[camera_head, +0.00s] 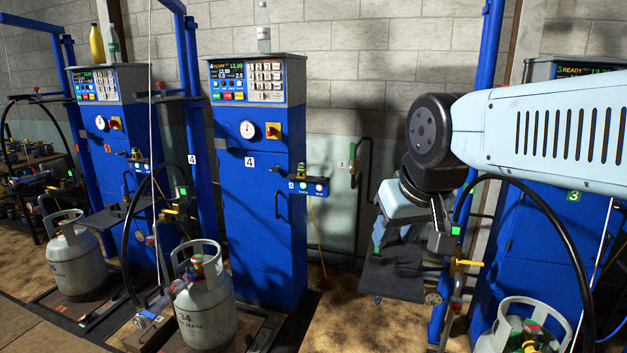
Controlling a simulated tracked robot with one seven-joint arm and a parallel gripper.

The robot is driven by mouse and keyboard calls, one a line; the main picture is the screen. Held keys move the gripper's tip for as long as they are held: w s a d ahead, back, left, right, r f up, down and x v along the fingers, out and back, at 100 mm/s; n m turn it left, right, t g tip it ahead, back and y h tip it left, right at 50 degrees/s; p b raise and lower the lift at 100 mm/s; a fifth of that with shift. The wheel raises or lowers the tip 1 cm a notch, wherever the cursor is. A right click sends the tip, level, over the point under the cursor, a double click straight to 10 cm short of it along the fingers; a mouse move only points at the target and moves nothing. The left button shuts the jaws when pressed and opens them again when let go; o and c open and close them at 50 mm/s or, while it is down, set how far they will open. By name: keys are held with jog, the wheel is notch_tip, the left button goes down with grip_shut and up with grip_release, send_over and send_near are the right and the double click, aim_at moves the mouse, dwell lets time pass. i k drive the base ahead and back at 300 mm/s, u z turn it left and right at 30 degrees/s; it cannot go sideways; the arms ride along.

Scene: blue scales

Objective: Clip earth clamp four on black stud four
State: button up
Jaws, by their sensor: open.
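The blue scale marked 4 (250,200) stands left of centre. A small bracket (309,187) with a 4 label and coloured fittings sticks out from its right side. A dark part (301,169) rises at the bracket's inner end; I cannot tell whether it is black stud four. A thin yellow lead (317,235) hangs from the bracket toward the floor. I cannot make out earth clamp four for certain. My gripper (441,228) is open, right of the bracket and apart from it, low under my wrist. Its fingertips are small, dark and hard to separate from the fittings behind.
A grey gas cylinder (205,305) stands before scale 4, and another (73,258) farther left. A blue scale marked 3 (545,240) is at right, with a black hose (560,225) looping beside my arm. A dark shelf (393,273) lies below my wrist.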

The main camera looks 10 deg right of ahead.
aim_at(300, 170)
jog(key=u, duration=0.35)
jog(key=i, duration=2)
jog(key=z, duration=0.6)
